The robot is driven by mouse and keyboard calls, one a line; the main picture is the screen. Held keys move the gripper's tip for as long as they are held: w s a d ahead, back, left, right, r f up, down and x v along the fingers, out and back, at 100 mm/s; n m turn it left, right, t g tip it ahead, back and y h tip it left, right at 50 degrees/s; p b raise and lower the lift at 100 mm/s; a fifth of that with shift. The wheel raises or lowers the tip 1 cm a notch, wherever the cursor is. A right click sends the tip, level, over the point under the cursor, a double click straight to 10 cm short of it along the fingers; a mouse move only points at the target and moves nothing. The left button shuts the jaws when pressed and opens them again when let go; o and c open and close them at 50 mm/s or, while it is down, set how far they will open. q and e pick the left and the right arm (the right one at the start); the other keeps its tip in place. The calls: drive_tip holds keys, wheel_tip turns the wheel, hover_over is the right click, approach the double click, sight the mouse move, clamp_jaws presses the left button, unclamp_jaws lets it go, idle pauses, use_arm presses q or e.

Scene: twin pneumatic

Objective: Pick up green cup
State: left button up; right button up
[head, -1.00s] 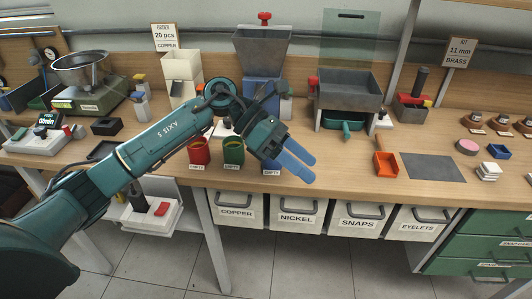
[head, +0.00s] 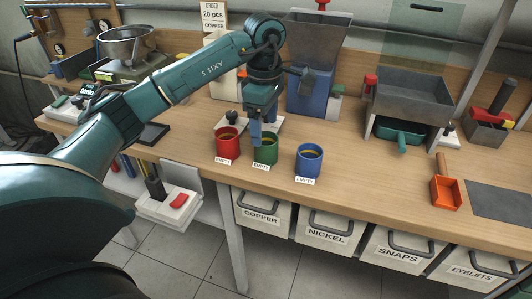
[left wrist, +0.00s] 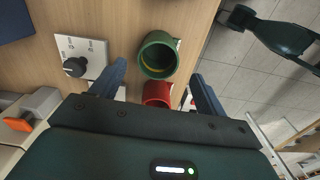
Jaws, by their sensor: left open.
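The green cup (head: 265,152) stands upright on the wooden bench between a red cup (head: 228,146) and a blue cup (head: 308,161), with a small label at its base. My left gripper (head: 256,140) points down at the green cup, its fingers covering part of the rim. In the left wrist view the gripper (left wrist: 163,75) is open and empty. The green cup (left wrist: 147,46) shows between and just past the fingertips, with the red cup (left wrist: 157,97) nearer the palm. I cannot tell whether a finger touches the green cup. My right gripper is not in view.
A white panel with a black knob (left wrist: 76,66) lies beside the cups. Behind stand a blue hopper unit (head: 312,92) and a grey tray on legs (head: 412,92). An orange scoop (head: 446,192) lies to the right.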

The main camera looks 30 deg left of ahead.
sight(266, 141)
use_arm(q)
drive_tip(key=shift+w+d+f, duration=0.1)
drive_tip(key=shift+w+f, duration=0.05)
drive_tip(key=shift+f, duration=2.55)
drive_tip(key=shift+c, duration=0.4)
drive_tip(key=c, duration=1)
